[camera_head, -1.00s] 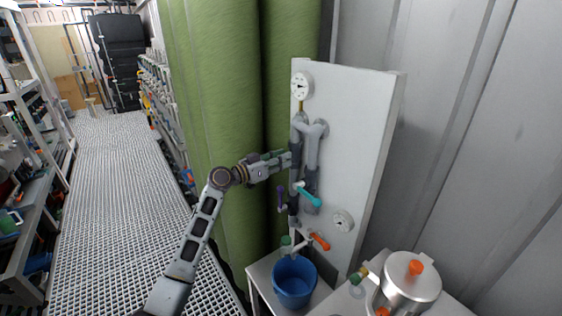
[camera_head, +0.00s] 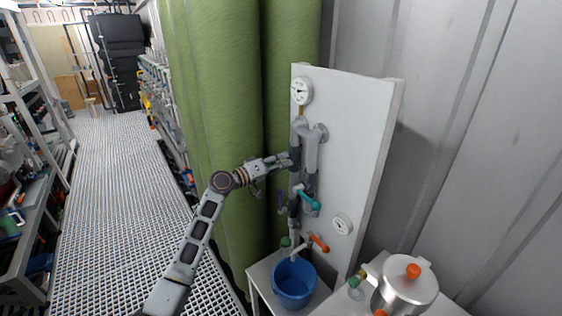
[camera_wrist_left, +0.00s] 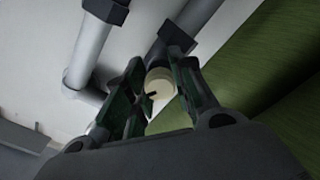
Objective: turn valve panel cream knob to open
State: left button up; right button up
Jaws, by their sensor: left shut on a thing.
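The white valve panel (camera_head: 357,150) stands upright with grey pipes on its face. In the wrist view the cream knob (camera_wrist_left: 160,84) is a small round cap with a dark slot or mark, at the end of a dark pipe fitting. My left gripper (camera_wrist_left: 158,90) has its fingers on either side of the knob and is shut on it. In the head view my left gripper (camera_head: 286,161) is at the panel's left pipe, and its fingers hide the knob there. My right gripper is not in view.
A teal handle (camera_head: 309,201), a purple handle (camera_head: 280,200) and an orange handle (camera_head: 319,243) sit lower on the pipes. A blue bucket (camera_head: 294,284) and a metal pot (camera_head: 405,288) stand below. Green columns (camera_head: 228,150) rise close behind my left arm.

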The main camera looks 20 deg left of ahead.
pick_arm(q)
jog(key=n+p, duration=0.3)
jog(key=n, duration=0.3)
jog(key=shift+r+p, duration=0.1)
jog(key=shift+p, duration=0.25)
jog(key=n+p, duration=0.2)
jog(key=n, duration=0.1)
jog(key=n+p, duration=0.1)
jog(key=n, duration=0.1)
jog(key=shift+n, duration=1.5)
jog(key=n, duration=0.3)
jog(key=shift+n+p, duration=0.35)
jog(key=shift+n, duration=0.05)
jog(key=n, duration=0.3)
jog(key=shift+n, duration=1.2)
grip_shut()
